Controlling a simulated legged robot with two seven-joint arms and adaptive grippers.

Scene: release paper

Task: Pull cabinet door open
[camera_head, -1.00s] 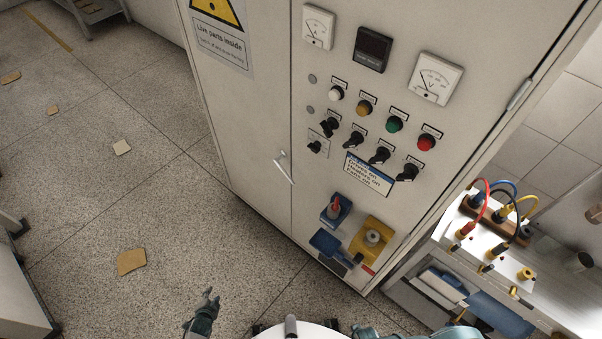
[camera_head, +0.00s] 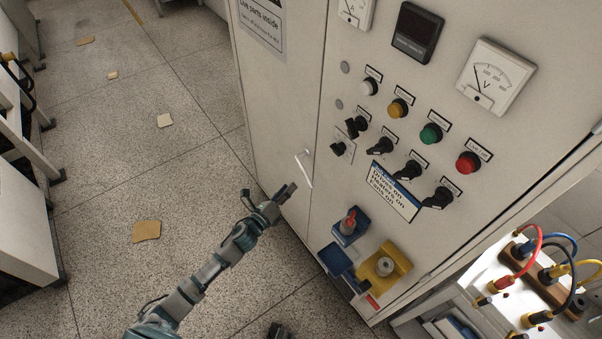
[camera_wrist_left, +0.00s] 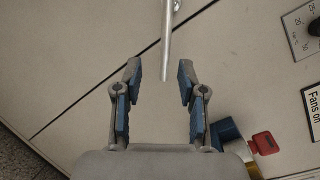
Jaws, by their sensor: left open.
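The cabinet (camera_head: 277,118) is a tall off-white electrical cabinet with a vertical seam between its left door and its control panel. A slim silver handle (camera_head: 304,169) sits beside the seam; it also shows in the left wrist view (camera_wrist_left: 168,42). My left gripper (camera_head: 287,192) is open and empty, just left of and below the handle in the head view. In the left wrist view, the handle's lower end lies between and slightly beyond the open fingertips (camera_wrist_left: 160,78). The door looks shut.
Switches and buttons (camera_head: 431,133) cover the panel right of the handle. Blue and yellow lock fittings (camera_head: 384,264) stick out below. A bench with cables (camera_head: 545,270) stands at the lower right. Floor to the left is open, with scattered tan pieces (camera_head: 147,231).

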